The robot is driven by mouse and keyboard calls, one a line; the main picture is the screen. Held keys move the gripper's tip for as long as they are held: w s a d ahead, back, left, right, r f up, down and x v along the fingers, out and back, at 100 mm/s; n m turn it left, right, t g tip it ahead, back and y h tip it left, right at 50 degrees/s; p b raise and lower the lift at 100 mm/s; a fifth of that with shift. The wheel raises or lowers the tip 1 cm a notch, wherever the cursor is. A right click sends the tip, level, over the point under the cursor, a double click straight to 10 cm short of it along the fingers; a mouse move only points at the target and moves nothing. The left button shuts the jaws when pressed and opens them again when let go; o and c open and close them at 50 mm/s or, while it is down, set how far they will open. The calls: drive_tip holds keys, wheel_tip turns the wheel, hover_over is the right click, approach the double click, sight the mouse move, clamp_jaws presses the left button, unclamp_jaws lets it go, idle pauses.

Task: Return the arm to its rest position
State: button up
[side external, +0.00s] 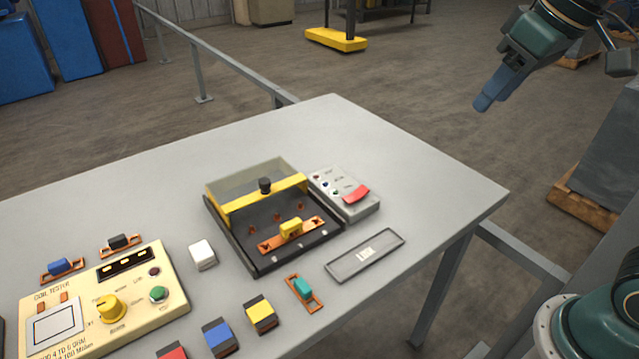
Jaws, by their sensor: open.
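My gripper (490,96) is at the upper right, in the air beyond the table's right edge. Its blue-grey fingers point down and to the left, apart from everything on the table (330,130). Nothing shows between the fingers; they overlap in this view. My arm comes in from the top right corner, and a green and white part of it shows at the lower right.
A black fixture with a clear yellow-edged cover (258,185) holds a yellow block on a copper strip. Beside it are a grey switch box (345,195) and a grey tray (365,255). A cream coil tester (105,300) and several coloured blocks stand in front. The table's back right is clear.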

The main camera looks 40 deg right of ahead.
drive_tip(key=s+d+f+t, duration=0.1)
drive_tip(key=s+d+f, duration=0.1)
drive_tip(key=s+f, duration=0.5)
drive_tip(key=shift+s+f+m, duration=0.3)
drive_tip(key=shift+s, duration=0.95)
